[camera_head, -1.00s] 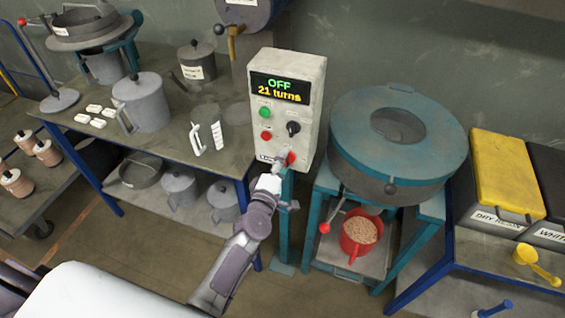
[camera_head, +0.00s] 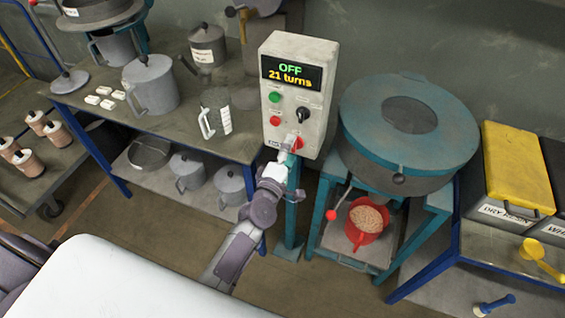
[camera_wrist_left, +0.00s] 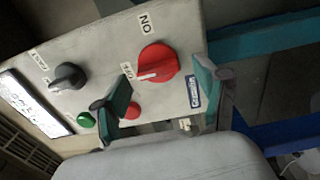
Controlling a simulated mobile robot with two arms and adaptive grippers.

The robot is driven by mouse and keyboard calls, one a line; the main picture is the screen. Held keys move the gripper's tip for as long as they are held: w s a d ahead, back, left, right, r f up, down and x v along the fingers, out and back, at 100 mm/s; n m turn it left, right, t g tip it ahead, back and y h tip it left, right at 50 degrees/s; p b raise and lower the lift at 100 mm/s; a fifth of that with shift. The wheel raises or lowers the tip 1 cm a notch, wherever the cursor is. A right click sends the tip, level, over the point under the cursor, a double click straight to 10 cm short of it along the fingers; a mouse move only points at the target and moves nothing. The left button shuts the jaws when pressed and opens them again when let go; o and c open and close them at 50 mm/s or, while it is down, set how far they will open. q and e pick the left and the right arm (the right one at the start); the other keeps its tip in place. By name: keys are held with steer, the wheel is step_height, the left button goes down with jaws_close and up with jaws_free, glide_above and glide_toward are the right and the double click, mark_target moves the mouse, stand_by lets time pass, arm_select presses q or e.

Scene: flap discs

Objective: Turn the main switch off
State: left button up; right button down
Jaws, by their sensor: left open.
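The main switch is a red rotary knob (camera_wrist_left: 158,62) low on the front of a pale control box (camera_head: 297,60). In the left wrist view its white mark points towards the OFF label (camera_wrist_left: 127,72), away from the ON label (camera_wrist_left: 146,22). The box display (camera_head: 290,74) reads "OFF" and "21 turns". My left gripper (camera_wrist_left: 165,88) is open, its green-tipped fingers apart on either side of the knob's near edge; I cannot tell whether they touch it. In the head view the left gripper (camera_head: 286,152) partly covers the red knob (camera_head: 297,143). My right gripper is not in view.
The box also carries green (camera_head: 275,97) and red (camera_head: 275,120) buttons and a black knob (camera_head: 304,115). A teal round machine (camera_head: 452,140) stands close on the right, above a red jug (camera_head: 366,238). A bench (camera_head: 165,130) with pitchers is left.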

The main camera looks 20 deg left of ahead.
arm_select(q)
steer(key=s, duration=1.1)
steer(key=shift+a, duration=0.2)
steer(key=s+d+f+m+g+h, duration=0.1)
steer(key=s+f+m+g, duration=0.35)
steer(key=f, duration=0.95)
steer(key=s+f+m+g, duration=0.3)
steer(key=s+f+m, duration=0.3)
steer(key=f, duration=0.8)
steer(key=s+a+f+m+g, duration=0.2)
steer(key=s+f, duration=0.4)
steer(key=s, duration=0.3)
steer(key=s+a+f+m+g+y, duration=0.1)
steer(key=s+f+m+g, duration=0.3)
steer(key=s, duration=0.6)
steer(key=s+a+f+m+g, duration=0.3)
steer(key=s+f, duration=0.5)
steer(key=s, duration=0.1)
steer(key=shift+s+a+m+y, duration=0.25)
steer(key=shift+s+m+y, duration=0.05)
steer(key=shift+s+m, duration=0.1)
steer(key=shift+g, duration=0.25)
